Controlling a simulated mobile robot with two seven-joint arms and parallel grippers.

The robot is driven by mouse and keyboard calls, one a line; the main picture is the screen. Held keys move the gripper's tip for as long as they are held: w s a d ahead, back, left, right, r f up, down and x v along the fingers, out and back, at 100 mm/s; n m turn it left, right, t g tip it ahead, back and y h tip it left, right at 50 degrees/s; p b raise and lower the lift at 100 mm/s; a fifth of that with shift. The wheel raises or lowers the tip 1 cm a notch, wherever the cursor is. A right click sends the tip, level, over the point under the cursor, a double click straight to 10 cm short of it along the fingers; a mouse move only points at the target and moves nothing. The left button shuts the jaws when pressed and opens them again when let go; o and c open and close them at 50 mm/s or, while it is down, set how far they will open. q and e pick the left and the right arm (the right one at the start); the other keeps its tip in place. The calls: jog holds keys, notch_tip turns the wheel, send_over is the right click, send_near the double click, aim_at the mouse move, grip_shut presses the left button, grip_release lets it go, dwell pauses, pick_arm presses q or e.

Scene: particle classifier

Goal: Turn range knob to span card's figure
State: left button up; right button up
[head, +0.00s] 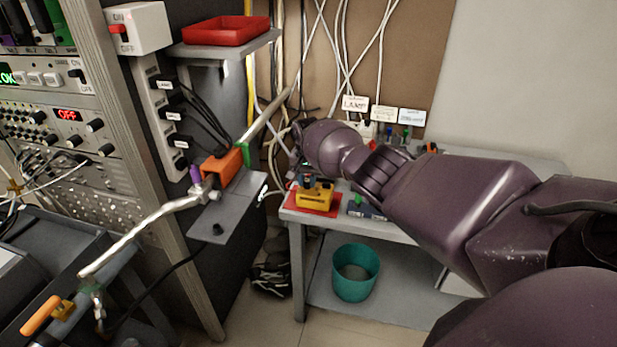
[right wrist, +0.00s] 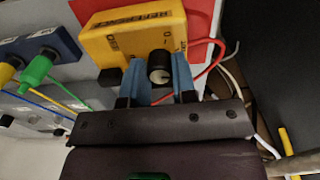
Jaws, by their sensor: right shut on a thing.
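A yellow box (head: 315,197) stands on a red mat (head: 326,212) at the left end of the bench. In the right wrist view the yellow box (right wrist: 118,43) carries black lettering and a dark knob (right wrist: 159,62) with a pale pointer face. My right gripper (right wrist: 159,76) is shut on the knob, one blue fingertip on each side. In the head view my right gripper (head: 307,179) is small and partly hidden above the box. I cannot tell which card is the span card, and its figure is not readable. My left gripper is not in view.
Small white cards (head: 382,113) stand at the back of the bench, behind my right arm. A dark blue box (right wrist: 38,48) with plugs sits beside the yellow one. A red lead and other cables run near the gripper. A teal bin (head: 356,273) stands below.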

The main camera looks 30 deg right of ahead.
aim_at(307, 180)
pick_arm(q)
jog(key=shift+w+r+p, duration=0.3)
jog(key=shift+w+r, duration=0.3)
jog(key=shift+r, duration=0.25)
pick_arm(e)
jog(key=shift+m, duration=1.4)
jog(key=o, duration=0.9)
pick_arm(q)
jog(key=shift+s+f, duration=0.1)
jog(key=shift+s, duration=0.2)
pick_arm(e)
jog(key=shift+o, duration=0.2)
jog(key=shift+r, duration=0.1)
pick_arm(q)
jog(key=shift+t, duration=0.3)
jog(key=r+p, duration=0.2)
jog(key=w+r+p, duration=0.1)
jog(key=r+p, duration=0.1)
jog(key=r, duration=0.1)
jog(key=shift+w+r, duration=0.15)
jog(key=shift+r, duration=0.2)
pick_arm(e)
notch_tip(307, 180, up, 11)
